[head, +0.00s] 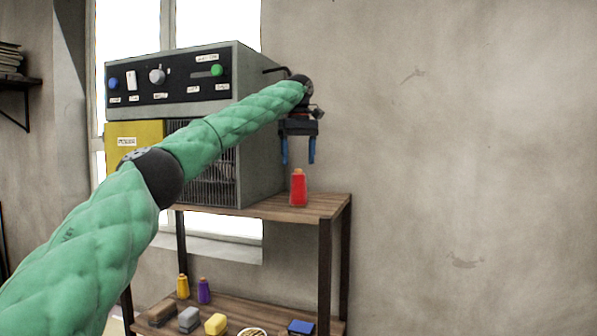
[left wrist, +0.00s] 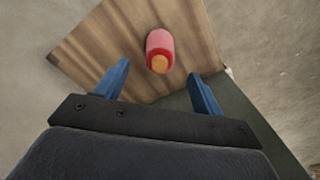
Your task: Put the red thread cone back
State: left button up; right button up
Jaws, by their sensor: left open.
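The red thread cone (head: 298,188) stands upright on the right end of the wooden top shelf (head: 316,206), beside the grey machine. In the left wrist view the cone (left wrist: 159,45) is seen from above, with its orange tip toward the camera. My left gripper (head: 298,162) is open and empty, pointing down just above the cone. Its blue fingers also show in the left wrist view (left wrist: 163,80), one on each side, with the cone a little beyond the fingertips. My right gripper is not in view.
The grey machine (head: 262,130) fills the shelf left of the cone. The lower shelf (head: 228,304) holds a yellow cone (head: 183,286), a purple cone (head: 204,291), several blocks and a blue box (head: 301,327). Right of the rack is bare wall.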

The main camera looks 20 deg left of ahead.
pick_arm(q)
jog(key=shift+r, duration=1.75)
